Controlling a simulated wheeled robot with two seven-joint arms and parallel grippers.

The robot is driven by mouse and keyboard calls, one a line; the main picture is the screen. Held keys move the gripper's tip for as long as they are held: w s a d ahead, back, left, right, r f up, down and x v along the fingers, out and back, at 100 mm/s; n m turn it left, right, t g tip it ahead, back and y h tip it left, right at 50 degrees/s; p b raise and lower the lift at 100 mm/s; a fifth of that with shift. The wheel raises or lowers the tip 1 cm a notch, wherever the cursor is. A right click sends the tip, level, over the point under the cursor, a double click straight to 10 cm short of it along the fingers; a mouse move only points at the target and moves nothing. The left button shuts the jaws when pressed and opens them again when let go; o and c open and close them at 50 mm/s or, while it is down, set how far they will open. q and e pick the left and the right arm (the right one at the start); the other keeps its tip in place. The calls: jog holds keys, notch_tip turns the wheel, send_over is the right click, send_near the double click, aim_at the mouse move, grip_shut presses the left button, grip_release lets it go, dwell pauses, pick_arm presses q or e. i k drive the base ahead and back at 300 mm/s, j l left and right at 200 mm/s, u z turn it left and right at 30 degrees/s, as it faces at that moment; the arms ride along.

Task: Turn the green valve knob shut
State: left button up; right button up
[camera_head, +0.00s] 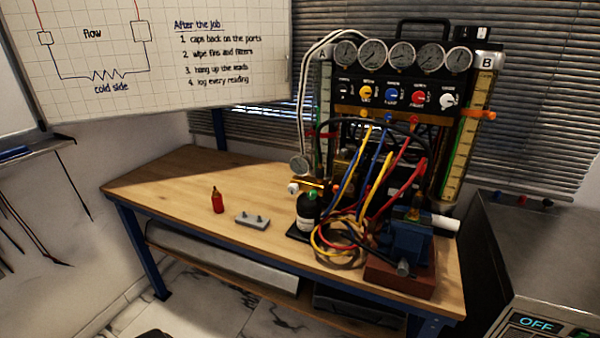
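The gauge rig (405,80) stands at the back right of the workbench, with a row of round dials above a row of knobs. The knobs I can make out are a dark one (343,87), a yellow one (365,92), a blue one (391,94), a red one (418,97) and a white one (446,100). A small green piece (312,196) shows at the top of a dark bottle (307,212) in front of the rig; I cannot tell whether it is the valve knob or a cap. Neither gripper is in view.
Yellow, blue and red hoses (352,190) hang before the rig. A blue vise (405,243) stands at the bench's right front. A red bottle (217,202) and a grey block (252,219) lie left of centre. The bench's left (165,185) is clear.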

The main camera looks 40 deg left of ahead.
aim_at(312, 194)
jog(key=u, duration=1.25)
